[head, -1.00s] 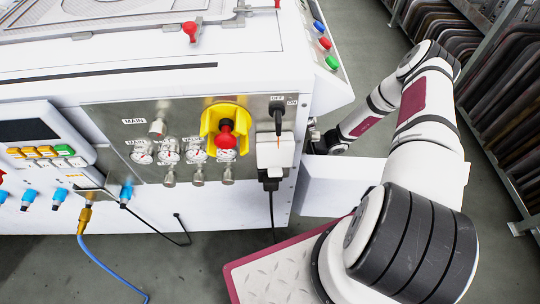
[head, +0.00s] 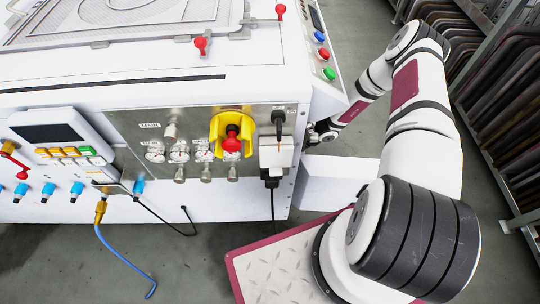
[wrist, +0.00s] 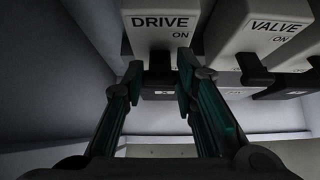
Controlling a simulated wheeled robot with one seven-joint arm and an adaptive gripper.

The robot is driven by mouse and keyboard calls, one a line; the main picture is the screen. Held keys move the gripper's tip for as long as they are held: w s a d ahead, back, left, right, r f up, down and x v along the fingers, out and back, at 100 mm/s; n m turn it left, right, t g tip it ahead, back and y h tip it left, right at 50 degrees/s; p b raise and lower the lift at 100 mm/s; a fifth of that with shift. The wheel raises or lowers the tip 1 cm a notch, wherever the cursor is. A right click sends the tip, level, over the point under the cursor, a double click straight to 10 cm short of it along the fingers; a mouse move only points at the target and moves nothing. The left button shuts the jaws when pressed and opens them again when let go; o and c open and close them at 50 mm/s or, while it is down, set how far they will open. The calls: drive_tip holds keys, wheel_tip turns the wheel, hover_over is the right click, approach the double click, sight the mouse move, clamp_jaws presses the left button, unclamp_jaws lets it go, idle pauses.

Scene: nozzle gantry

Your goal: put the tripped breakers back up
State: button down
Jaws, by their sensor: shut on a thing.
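The DRIVE breaker (wrist: 159,23) is a pale block marked ON at the top of the wrist view. Its short dark lever (wrist: 159,62) sticks out below the label. My gripper (wrist: 159,66) is shut on this lever, one fingertip on each side. The VALVE breaker (wrist: 268,30) stands to its right, with a dark lever (wrist: 252,70) hanging below its ON mark. A further lever shows at the right edge, its label cut off. In the head view my gripper (head: 326,132) is small at the machine's right side, and the breakers are hidden there.
The white machine (head: 120,92) fills the left. Its front has a red knob on a yellow plate (head: 218,124), gauges and a black plug (head: 278,118). Red and green buttons (head: 328,73) sit at its right corner. A rack of dark panels (head: 505,90) stands at far right.

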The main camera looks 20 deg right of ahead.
drive_tip(key=c, duration=1.3)
unclamp_jaws()
drive_tip(key=shift+f+b, duration=0.15)
drive_tip(key=shift+b, duration=0.2)
